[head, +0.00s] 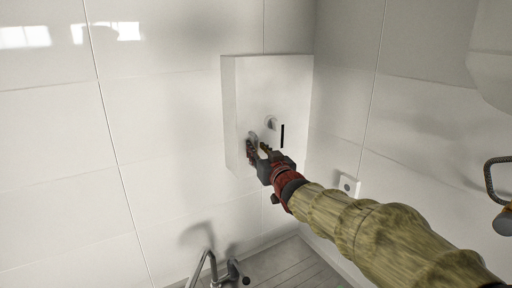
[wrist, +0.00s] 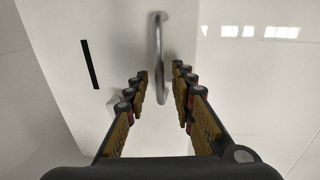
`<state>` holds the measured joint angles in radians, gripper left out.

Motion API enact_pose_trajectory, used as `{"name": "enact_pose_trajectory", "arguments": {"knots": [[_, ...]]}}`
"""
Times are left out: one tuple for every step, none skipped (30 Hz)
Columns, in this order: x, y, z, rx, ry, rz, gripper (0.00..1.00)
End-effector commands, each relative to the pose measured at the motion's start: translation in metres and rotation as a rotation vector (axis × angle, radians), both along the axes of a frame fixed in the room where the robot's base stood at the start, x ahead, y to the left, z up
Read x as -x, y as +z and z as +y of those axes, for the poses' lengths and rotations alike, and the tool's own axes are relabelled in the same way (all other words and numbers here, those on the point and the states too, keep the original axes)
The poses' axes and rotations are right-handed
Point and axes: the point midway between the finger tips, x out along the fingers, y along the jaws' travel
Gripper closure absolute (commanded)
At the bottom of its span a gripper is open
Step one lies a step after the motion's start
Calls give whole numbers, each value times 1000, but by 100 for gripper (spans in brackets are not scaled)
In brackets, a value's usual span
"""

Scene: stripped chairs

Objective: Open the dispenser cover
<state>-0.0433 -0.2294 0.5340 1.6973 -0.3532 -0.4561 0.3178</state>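The dispenser (head: 290,85) is a white box on the tiled wall in the head view, with its front cover closed. A metal handle (head: 252,138) sits low on the left of its front; it shows as a curved upright bar in the wrist view (wrist: 158,35). My gripper (head: 258,150) is in front of the handle. In the wrist view my gripper (wrist: 160,82) is open, with a finger on each side of the handle's lower part and gaps visible. I cannot tell whether either finger touches it.
A grey knob (head: 270,122) and a dark slot (head: 282,135) are on the cover, right of the handle. A faucet (head: 207,266) and a ridged grey surface (head: 280,268) lie below. A small white plate (head: 348,186) is on the right wall. The wall left of the dispenser is clear.

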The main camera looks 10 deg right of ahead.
Motion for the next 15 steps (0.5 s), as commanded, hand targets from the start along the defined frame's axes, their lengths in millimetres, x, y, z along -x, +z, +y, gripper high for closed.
{"name": "enact_pose_trajectory", "arguments": {"knots": [[-5,0,1,0,0,1,75],[-8,0,2,1,0,1,75],[-10,0,2,1,0,0,75],[-12,1,2,1,0,0,75],[-14,0,3,1,0,0,75],[-15,0,3,1,0,0,75],[-16,0,3,1,0,0,75],[-16,0,3,1,0,0,75],[-16,0,3,1,-1,0,75],[-16,0,3,1,-1,0,75],[-16,0,3,1,-1,0,75],[-16,0,3,1,-1,0,75],[-16,0,3,1,-1,0,75],[-16,0,3,1,-1,0,75],[-16,0,3,1,-1,0,76]]}}
